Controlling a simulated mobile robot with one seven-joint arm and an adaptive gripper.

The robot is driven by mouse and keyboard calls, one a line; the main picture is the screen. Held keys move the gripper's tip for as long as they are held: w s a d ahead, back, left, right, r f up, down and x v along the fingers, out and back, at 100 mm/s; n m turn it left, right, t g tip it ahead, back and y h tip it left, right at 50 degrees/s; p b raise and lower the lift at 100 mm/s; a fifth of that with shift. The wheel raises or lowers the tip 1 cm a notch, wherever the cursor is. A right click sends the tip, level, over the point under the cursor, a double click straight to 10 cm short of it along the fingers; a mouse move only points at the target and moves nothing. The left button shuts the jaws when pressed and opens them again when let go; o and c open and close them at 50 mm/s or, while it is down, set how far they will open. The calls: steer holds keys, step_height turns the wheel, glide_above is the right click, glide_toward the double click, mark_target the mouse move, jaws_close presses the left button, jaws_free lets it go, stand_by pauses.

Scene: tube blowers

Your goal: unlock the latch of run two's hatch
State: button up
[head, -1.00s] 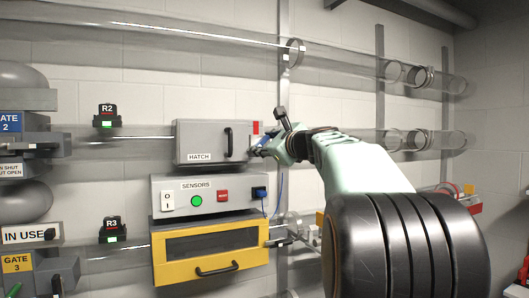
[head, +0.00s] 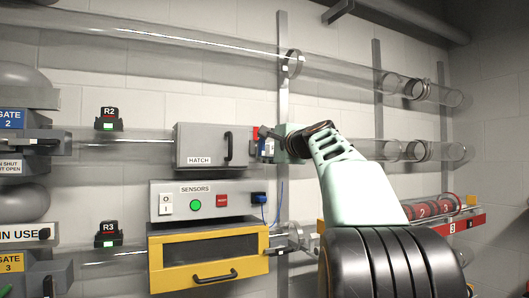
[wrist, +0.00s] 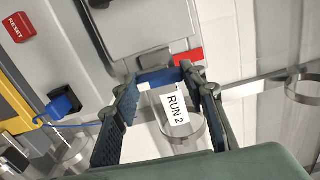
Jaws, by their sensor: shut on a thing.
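Run two's hatch (head: 202,146) is a grey box with a dark handle on its front, and its front looks shut. At its right edge is a red mark (head: 256,133), which also shows in the wrist view (wrist: 188,55). A blue latch bar (wrist: 160,77) lies just below that mark in the wrist view. My gripper (wrist: 158,80) has its two dark fingers at the two ends of the blue bar and is shut on it. In the head view my gripper (head: 266,146) is at the hatch's right side, where my wrist partly hides the latch.
A clear tube with a RUN 2 label (wrist: 176,110) runs behind my fingers. Below the hatch are the sensors box (head: 180,203) with a blue plug (head: 258,198) and cable, and a yellow hatch (head: 210,258). A red rack (head: 460,222) stands at right.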

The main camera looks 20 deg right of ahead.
steer(key=shift+n, duration=0.4)
steer(key=o, duration=1.2)
steer(key=shift+c, duration=0.2)
steer(key=shift+s, duration=0.1)
steer(key=s, duration=1.2)
steer(key=shift+d, duration=0.2)
steer(key=shift+w+f, duration=0.1)
